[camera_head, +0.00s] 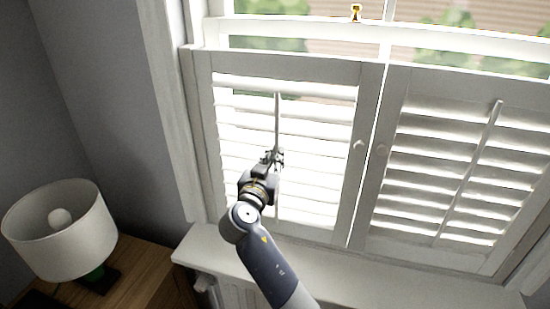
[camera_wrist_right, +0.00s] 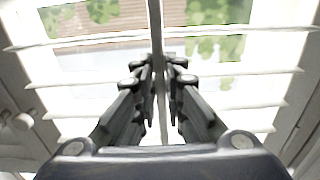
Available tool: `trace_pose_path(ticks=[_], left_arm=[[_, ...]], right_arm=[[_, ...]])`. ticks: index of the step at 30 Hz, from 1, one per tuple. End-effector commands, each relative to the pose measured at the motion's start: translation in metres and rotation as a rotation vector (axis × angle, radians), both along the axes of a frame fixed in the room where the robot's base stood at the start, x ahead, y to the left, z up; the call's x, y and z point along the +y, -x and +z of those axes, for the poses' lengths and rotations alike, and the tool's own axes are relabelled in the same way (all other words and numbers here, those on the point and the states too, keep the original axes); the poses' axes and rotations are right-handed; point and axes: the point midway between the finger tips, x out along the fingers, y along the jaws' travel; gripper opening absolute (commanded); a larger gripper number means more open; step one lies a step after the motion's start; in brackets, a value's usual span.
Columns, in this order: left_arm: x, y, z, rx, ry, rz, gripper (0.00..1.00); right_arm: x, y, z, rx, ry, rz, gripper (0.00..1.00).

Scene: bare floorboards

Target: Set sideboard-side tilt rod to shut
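The left shutter panel, on the side of the wooden sideboard, has a thin upright tilt rod (camera_head: 277,108) in front of its white slats (camera_head: 325,113). These slats are open; bright light and the outside show between them. My right gripper (camera_head: 272,158) is at the middle part of this rod. In the right wrist view the rod (camera_wrist_right: 155,22) runs between the two close-set fingertips (camera_wrist_right: 161,65), which look shut on it. The gripper hides part of the rod. My left gripper is in neither view.
The right panel has its own slanting tilt rod (camera_head: 470,170) and partly tilted slats. Small knobs (camera_head: 358,145) sit on the inner frames. A sideboard (camera_head: 150,278) with a white-shaded lamp (camera_head: 62,232) stands at left. A white sill (camera_head: 350,285) runs below the shutters.

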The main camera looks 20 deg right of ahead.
Motion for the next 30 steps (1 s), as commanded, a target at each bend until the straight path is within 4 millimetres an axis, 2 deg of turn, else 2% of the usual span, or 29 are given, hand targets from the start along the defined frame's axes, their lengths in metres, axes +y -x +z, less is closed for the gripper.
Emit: trace_pose_path(ticks=[7, 12, 15, 23, 24, 26, 30], left_arm=[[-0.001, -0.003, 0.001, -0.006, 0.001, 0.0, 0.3], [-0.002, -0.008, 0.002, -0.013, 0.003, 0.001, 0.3], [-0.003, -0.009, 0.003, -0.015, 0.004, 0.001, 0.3], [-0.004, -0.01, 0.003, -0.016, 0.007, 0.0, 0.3], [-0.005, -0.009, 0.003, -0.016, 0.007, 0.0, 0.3], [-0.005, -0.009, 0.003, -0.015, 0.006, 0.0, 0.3], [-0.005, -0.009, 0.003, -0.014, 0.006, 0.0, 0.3]], right_arm=[[0.0, -0.001, 0.004, -0.003, -0.002, 0.002, 0.0], [0.0, -0.001, 0.032, -0.006, -0.003, 0.001, 0.0], [0.0, 0.0, 0.041, -0.005, 0.0, 0.002, 0.0], [0.0, -0.001, 0.044, -0.007, 0.004, 0.002, 0.0], [0.0, -0.001, 0.044, -0.008, 0.004, 0.002, 0.14], [0.0, 0.0, 0.044, -0.007, 0.004, 0.002, 0.28], [0.0, 0.0, 0.042, -0.005, 0.002, 0.002, 0.3]])
